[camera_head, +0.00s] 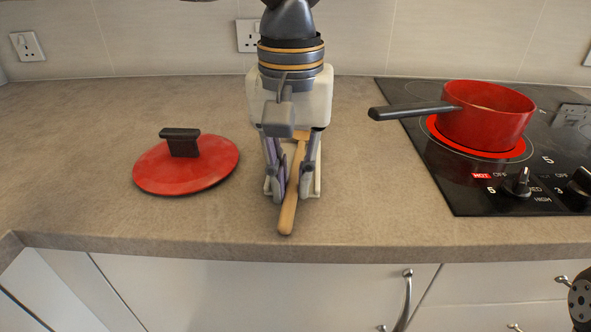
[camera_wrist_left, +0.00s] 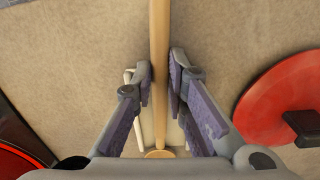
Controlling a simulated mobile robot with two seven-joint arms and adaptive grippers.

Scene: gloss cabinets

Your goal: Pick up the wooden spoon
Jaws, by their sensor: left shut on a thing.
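The wooden spoon (camera_head: 288,214) is on the worktop near its front edge, handle pointing to the front. My left gripper (camera_head: 292,188) reaches down over it, with one finger on each side, shut on the spoon. In the left wrist view, the spoon (camera_wrist_left: 159,30) runs between the two fingertips (camera_wrist_left: 161,75). The spoon's far end is partly hidden by the gripper. I cannot tell whether the spoon is clear of the surface.
A pale, flat object (camera_head: 317,184) lies under the spoon, mostly hidden. A red lid (camera_head: 205,176) with a black knob lies to the left. A red saucepan (camera_head: 490,115) stands on the black hob (camera_head: 455,190) at right, its ring glowing red, its handle pointing left.

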